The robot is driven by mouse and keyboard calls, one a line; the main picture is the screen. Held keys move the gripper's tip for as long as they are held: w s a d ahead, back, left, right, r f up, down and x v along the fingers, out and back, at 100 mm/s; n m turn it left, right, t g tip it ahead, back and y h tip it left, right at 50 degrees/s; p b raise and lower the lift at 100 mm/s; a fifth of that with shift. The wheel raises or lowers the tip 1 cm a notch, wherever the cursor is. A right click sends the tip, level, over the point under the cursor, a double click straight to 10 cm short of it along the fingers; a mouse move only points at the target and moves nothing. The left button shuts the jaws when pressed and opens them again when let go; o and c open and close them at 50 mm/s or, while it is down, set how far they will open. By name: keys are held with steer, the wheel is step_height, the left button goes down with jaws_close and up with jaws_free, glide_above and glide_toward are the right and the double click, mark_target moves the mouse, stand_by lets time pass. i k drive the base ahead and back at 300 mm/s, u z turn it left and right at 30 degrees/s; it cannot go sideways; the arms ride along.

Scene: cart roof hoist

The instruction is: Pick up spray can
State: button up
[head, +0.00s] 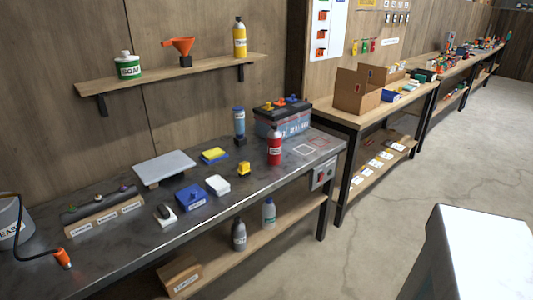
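A red can (275,147) with a dark top stands upright on the dark metal workbench (130,248), in front of the battery-like box (282,120). It looks most like a spray can, but its label is too small to read. A yellow bottle-shaped can (239,38) with a dark cap stands on the wall shelf. My gripper is not in view.
A blue cylinder (239,121) stands left of the red can. A yellow block (243,169), white block (217,185) and blue box (191,196) lie nearer the front. The wall shelf (160,78) overhangs the bench. Concrete floor (375,235) is open on the right.

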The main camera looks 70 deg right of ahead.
mark_target(274, 137)
steer(key=k, duration=1.05)
steer(key=z, duration=0.25)
steer(key=i, duration=0.6)
steer(key=u, duration=0.1)
